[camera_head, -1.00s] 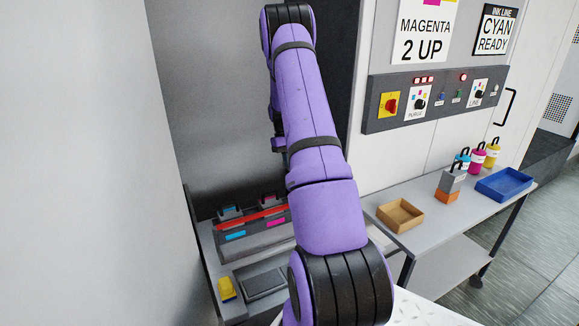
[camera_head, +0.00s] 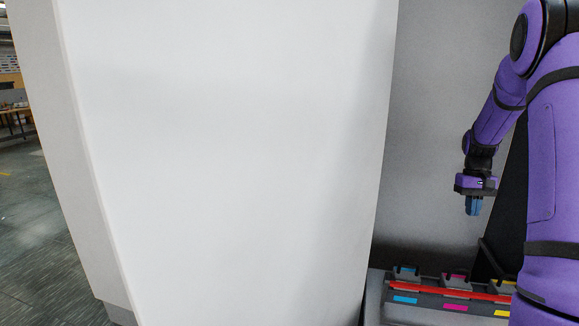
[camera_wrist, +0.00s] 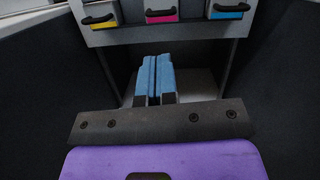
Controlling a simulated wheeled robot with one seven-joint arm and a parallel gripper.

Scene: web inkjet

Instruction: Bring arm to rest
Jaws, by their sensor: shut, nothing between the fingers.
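My purple arm (camera_head: 551,150) reaches up and over at the right of the head view. My gripper (camera_head: 473,206) hangs from its end, pointing down, above the ink station (camera_head: 430,300). Its blue fingers also show in the wrist view (camera_wrist: 154,78), closed together with nothing between them. The gripper is apart from the station and touches nothing that I can see.
A large white panel (camera_head: 230,160) fills the middle of the head view, left of the grey recess (camera_head: 425,150). The station carries cyan, magenta and yellow labelled units and a red bar (camera_head: 440,290). Open floor (camera_head: 40,240) shows at far left.

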